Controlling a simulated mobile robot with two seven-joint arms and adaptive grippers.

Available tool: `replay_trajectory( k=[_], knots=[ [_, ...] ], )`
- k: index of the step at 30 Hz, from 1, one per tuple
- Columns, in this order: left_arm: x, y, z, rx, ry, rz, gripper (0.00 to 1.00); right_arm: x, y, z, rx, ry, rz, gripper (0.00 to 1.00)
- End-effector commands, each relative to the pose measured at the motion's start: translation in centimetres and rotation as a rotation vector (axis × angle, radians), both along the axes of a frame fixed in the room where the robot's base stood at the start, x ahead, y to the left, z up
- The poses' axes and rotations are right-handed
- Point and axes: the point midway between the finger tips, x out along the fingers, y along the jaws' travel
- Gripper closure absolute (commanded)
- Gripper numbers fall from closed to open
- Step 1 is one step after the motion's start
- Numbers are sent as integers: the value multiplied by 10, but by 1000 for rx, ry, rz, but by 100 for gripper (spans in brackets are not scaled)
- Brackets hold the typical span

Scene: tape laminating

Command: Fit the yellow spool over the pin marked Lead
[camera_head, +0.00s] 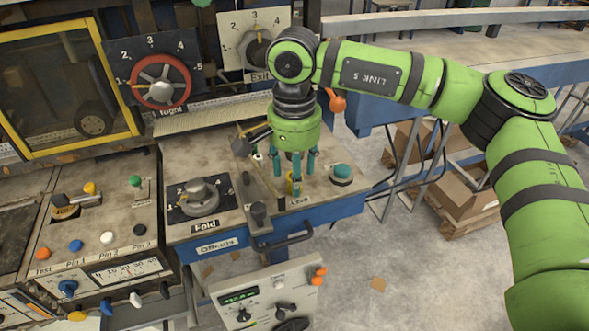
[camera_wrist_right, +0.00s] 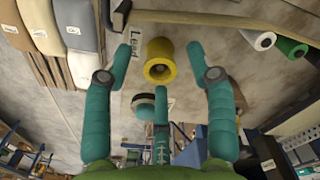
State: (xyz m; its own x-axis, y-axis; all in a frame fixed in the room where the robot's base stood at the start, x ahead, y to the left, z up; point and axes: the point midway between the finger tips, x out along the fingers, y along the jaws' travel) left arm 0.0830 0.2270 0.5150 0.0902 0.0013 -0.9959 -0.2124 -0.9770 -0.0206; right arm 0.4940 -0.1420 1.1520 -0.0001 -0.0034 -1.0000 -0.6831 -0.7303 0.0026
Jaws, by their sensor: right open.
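The yellow spool (camera_wrist_right: 160,50) stands beside a Lead label in the right wrist view, seen end-on with a dark hole. In the head view a small part of the spool (camera_head: 290,188) shows between my gripper's fingers, just above the Lead label (camera_head: 299,201). I cannot tell whether a pin is inside its hole. My right gripper (camera_wrist_right: 164,80) points down over the spool with its teal fingers spread. The fingers stand around it, with visible gaps in the wrist view. The pin marked Lead is not visible. My left gripper is not in view.
A teal button (camera_head: 342,172) stands right of the fingers in the head view. A black lever (camera_head: 258,212) and the Fold dial (camera_head: 199,194) lie to the left. The worktop's right edge is close.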

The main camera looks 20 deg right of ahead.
Motion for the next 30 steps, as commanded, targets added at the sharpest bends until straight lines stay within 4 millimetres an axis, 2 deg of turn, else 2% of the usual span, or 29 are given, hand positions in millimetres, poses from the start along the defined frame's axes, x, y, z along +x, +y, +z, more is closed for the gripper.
replay_trajectory(
  k=[5,12,18,23,30],
  knots=[
    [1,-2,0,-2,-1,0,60,1,1,23,2,-5,0,44],
    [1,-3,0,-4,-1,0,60,1,1,75,2,-5,0,44],
    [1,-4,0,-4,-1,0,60,0,1,107,2,-3,0,44],
    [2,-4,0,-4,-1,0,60,0,0,118,0,-1,0,44],
    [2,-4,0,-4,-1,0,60,0,0,119,1,-1,1,44]
  ],
)
